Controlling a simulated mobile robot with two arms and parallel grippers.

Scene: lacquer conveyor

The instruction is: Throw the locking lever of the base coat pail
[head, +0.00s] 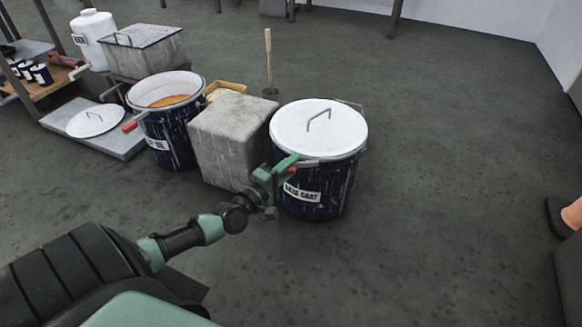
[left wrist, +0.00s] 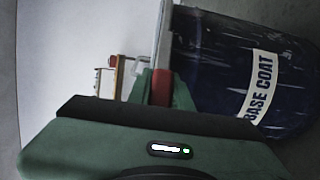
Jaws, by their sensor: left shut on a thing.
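The base coat pail (head: 318,198) is dark navy with a white label and stands upright on the floor, right of a grey block. Its white lid (head: 318,128) with a wire handle is on. My left gripper (head: 287,168) is at the pail's front left side just under the rim, shut on the red-gripped locking lever (head: 291,171). The fingers partly hide the lever. My right gripper is not in view.
The grey concrete block (head: 232,140) stands close to the pail's left. An open pail of orange liquid (head: 167,128) stands further left, near a loose white lid (head: 95,120) on a slab. A wooden-handled tool (head: 268,60) stands behind.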

